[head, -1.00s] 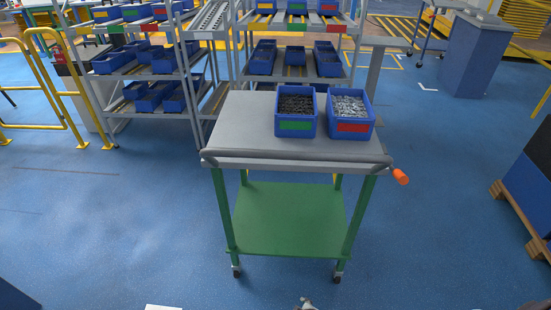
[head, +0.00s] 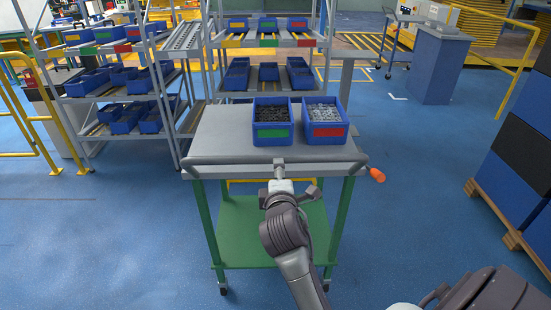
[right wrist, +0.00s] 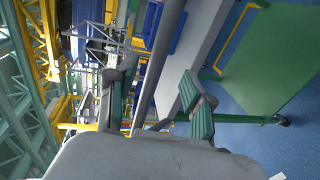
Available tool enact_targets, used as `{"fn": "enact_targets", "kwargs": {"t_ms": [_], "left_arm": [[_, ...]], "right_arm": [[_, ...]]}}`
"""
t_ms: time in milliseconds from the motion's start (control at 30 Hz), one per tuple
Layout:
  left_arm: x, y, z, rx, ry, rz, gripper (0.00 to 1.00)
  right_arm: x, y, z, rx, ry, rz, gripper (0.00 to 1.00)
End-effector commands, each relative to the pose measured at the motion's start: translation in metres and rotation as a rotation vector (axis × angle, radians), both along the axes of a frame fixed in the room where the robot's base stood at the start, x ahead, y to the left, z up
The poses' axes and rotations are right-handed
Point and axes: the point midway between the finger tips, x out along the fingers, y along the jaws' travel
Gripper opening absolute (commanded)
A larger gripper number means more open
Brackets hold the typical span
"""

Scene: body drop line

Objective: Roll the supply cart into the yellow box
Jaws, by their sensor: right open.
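The supply cart (head: 225,158) stands ahead, with a grey top, green legs and a green lower shelf (head: 235,240). Its grey push bar (head: 215,160) runs along the near edge. My right gripper (head: 280,165) is at the middle of that bar. In the right wrist view its open fingers (right wrist: 158,78) stand on either side of the bar (right wrist: 160,62), with gaps visible. Whether a finger touches the bar I cannot tell. A yellow strip (head: 242,182) shows through beneath the cart top; no whole yellow box is visible. My left gripper is out of view.
Two blue bins, green-labelled (head: 272,133) and red-labelled (head: 328,132), stand on the cart top. Racks with blue bins (head: 120,75) stand behind. A yellow railing (head: 30,110) is at left, a pallet of dark blue boxes (head: 515,170) at right. Blue floor beside the cart is clear.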

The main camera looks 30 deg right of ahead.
Motion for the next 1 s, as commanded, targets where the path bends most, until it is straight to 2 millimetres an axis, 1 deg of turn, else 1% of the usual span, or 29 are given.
{"fn": "enact_targets", "kwargs": {"t_ms": [33,200,400,600,867,967,1000], "left_arm": [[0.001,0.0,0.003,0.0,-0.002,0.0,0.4],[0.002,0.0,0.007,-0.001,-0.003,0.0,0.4],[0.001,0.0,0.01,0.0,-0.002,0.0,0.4],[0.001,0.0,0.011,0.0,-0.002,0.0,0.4],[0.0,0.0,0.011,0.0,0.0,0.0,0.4],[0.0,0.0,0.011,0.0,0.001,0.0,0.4],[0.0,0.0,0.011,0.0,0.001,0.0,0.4]], "right_arm": [[0.01,-0.007,0.0,-0.001,-0.001,-0.002,0.52],[0.04,-0.025,-0.008,-0.001,0.001,-0.001,0.52],[0.066,-0.04,-0.015,0.001,-0.001,0.0,0.52],[0.076,-0.046,-0.018,0.002,-0.001,0.001,0.52],[0.077,-0.047,-0.018,0.002,-0.001,0.001,0.52],[0.077,-0.047,-0.018,0.001,-0.001,0.001,0.37],[0.077,-0.047,-0.018,0.001,-0.001,0.001,0.3]]}}
